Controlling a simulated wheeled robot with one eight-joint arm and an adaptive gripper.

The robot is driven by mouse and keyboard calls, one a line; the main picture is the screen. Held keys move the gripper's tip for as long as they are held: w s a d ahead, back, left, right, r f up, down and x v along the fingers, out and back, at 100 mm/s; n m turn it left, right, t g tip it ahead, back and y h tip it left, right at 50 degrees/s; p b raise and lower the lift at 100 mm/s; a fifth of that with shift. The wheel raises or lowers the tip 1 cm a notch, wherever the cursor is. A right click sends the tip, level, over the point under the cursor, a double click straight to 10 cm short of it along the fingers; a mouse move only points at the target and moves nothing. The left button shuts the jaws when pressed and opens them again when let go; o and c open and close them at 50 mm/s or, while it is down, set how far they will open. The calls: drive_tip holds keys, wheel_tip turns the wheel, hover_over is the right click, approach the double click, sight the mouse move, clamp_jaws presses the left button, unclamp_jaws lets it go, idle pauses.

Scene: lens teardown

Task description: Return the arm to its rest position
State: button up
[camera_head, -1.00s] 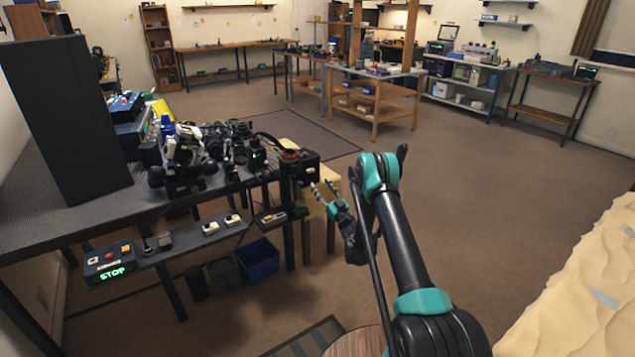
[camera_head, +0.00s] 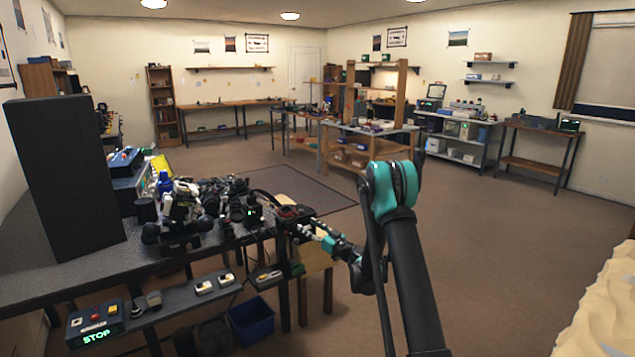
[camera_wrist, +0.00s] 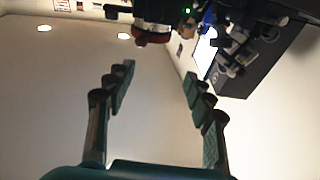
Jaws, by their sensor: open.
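My arm, black with teal joints, rises from the bottom right of the head view and bends down at its elbow to the left. My gripper (camera_head: 318,236) is near the right end of the cluttered workbench, beside the dark equipment there. In the wrist view my gripper (camera_wrist: 158,90) shows two fingers spread wide with nothing between them. Dark bench equipment with a red part (camera_wrist: 152,38) shows beyond the fingertips at the top. Whether the fingers touch the bench equipment in the head view cannot be told.
The dark workbench (camera_head: 55,268) at left holds a tall black panel (camera_head: 62,180) and camera-like gear (camera_head: 215,200). A control box with a lit STOP sign (camera_head: 95,335) is at its front. A blue bin (camera_head: 250,322) sits below. Open floor (camera_head: 500,250) lies right of my arm.

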drive_tip(key=s+d+r+m+g+h, duration=0.1)
drive_tip(key=s+d+r+g+h, duration=0.15)
drive_tip(key=s, duration=0.75)
drive_tip(key=s+d+r+m+g+h, duration=0.1)
drive_tip(key=s+r+g+h, duration=0.25)
drive_tip(key=s, duration=0.65)
drive_tip(key=s+d+f+m+g+h, duration=0.1)
drive_tip(key=s+d+f+m+h, duration=0.1)
drive_tip(key=s+d, duration=0.4)
drive_tip(key=s+d+f+m+g+h, duration=0.1)
drive_tip(key=s+d, duration=0.5)
drive_tip(key=s, duration=0.7)
drive_tip(key=s+d+f+m+g+h, duration=0.1)
drive_tip(key=s+d+f+m+h, duration=0.3)
drive_tip(key=s, duration=0.6)
drive_tip(key=d+f+h, duration=0.1)
drive_tip(key=d, duration=0.1)
drive_tip(key=shift+d+f, duration=0.25)
drive_tip(key=shift+d, duration=0.05)
